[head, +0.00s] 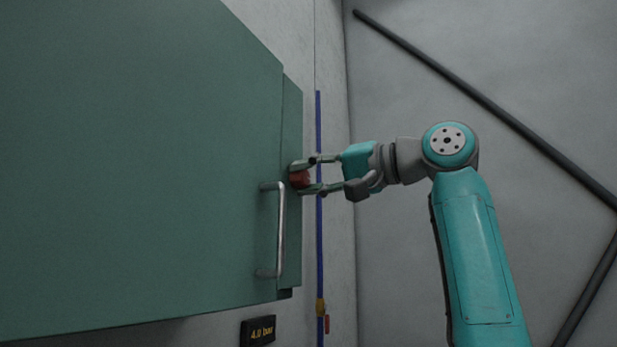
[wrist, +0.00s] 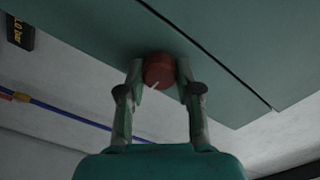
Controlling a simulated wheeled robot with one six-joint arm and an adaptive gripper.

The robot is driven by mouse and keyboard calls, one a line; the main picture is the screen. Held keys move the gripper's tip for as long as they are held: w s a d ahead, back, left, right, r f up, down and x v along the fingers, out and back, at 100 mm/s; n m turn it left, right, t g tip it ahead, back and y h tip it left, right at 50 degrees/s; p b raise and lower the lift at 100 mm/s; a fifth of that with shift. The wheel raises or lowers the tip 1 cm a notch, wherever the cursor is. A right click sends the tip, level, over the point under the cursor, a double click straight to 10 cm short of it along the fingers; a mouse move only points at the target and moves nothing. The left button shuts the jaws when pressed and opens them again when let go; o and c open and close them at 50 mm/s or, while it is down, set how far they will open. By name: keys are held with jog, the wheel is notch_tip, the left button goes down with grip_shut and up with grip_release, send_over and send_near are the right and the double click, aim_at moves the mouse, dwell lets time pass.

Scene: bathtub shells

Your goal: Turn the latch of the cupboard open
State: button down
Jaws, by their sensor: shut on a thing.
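The cupboard (head: 150,170) is a green box filling the left of the head view, and its green front also shows in the wrist view (wrist: 240,60). The latch is a red round knob (wrist: 158,70) with a pale mark on its face, set near the door's edge. In the head view the red latch (head: 299,180) is partly hidden by the fingers. My gripper (head: 304,176) is shut on the latch, with one finger on each side of it. In the wrist view the fingertips (wrist: 159,72) flank the knob.
A metal bar handle (head: 281,230) stands out from the door just below the latch. A blue pipe (head: 319,230) with a small valve (head: 321,307) runs down the wall. A black display (head: 258,331) sits below the cupboard. Dark pipes (head: 480,100) cross the right wall.

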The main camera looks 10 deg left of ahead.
dwell(0.3)
jog(key=c, duration=0.8)
grip_release()
jog(key=shift+o, duration=0.2)
jog(key=shift+d, duration=0.15)
jog(key=v, duration=1.1)
jog(key=shift+s+d, duration=0.15)
jog(key=shift+d, duration=0.25)
